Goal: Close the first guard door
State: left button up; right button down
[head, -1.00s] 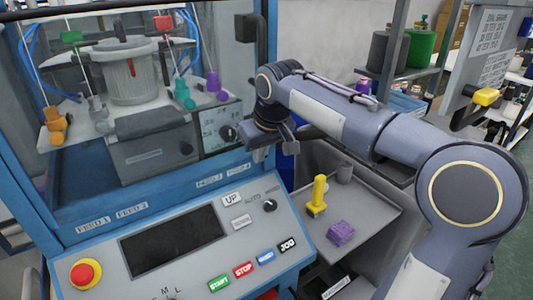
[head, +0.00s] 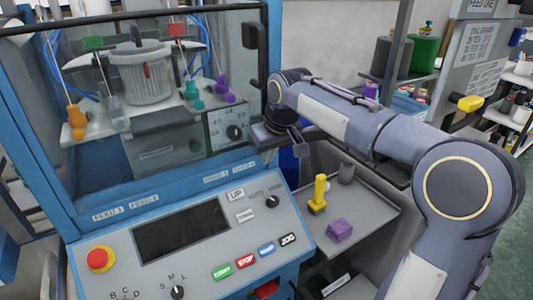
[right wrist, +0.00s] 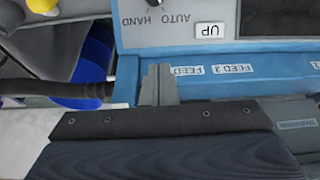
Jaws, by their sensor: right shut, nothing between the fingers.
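The guard door is a clear pane with a dark frame (head: 150,16) on the blue knitting machine, seen in the head view. A black handle (head: 250,31) sits near its upper right. The pane spans the front of the opening; I cannot tell whether it sits flush. My right gripper (head: 270,155) is shut and empty, low by the door's right edge, above the control panel; I cannot tell whether it touches the door. In the right wrist view its fingers (right wrist: 160,85) show before the blue ledge with FEED labels (right wrist: 187,70). My left gripper is out of view.
The control panel (head: 212,190) has a red stop button (head: 100,258) and coloured keys. A grey side tray (head: 372,222) holds a yellow part (head: 318,194) and a purple block (head: 338,228). Shelves with spools (head: 421,58) stand behind my right arm.

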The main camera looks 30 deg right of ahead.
jog(key=v, duration=0.9)
jog(key=shift+s+r, duration=0.3)
jog(key=shift+r, duration=0.05)
jog(key=s+a+f+m+y, duration=0.1)
jog(key=s+a+f, duration=0.2)
jog(key=s+f, duration=0.7)
jog(key=s+a+f+m+t+y, duration=0.1)
jog(key=s+a+f, duration=0.3)
jog(key=s+f, duration=0.6)
jog(key=s+m+y, duration=0.1)
jog(key=s, duration=0.3)
jog(key=shift+s, duration=0.15)
jog(key=shift+f, duration=0.1)
